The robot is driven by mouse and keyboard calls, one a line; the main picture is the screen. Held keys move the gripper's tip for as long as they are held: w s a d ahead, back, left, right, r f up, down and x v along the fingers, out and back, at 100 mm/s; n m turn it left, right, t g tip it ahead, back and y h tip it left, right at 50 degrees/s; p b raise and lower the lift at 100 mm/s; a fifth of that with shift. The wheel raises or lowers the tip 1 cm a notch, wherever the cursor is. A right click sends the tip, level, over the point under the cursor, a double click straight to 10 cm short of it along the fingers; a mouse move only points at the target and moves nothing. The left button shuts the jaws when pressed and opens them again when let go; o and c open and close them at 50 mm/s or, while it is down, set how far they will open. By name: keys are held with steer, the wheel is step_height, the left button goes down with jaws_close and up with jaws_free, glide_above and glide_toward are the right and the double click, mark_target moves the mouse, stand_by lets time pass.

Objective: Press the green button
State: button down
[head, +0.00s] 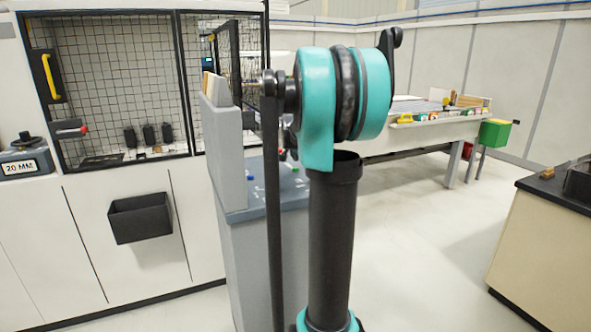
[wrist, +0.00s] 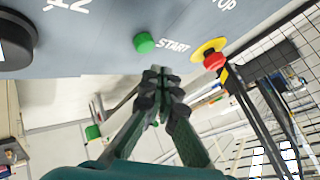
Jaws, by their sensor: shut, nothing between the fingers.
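The green button (wrist: 144,42) sits on a blue-grey panel beside the white word START in the wrist view. My gripper (wrist: 160,82) is shut and empty, its fingertips just below and slightly right of the button in that picture. A gap shows between fingertips and button; the depth between them is hard to tell. In the head view, the grey console (head: 262,225) stands partly behind my teal and black arm. My gripper is hidden there.
A red stop button (wrist: 214,61) on a yellow base is right of the green one. A black knob (wrist: 14,42) is at the left. In the head view, a mesh-fronted cabinet (head: 110,70) stands left of the console, and open floor (head: 425,235) lies to the right.

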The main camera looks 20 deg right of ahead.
steer(key=shift+f, duration=0.6)
stand_by(1.1)
steer(key=shift+f, duration=0.4)
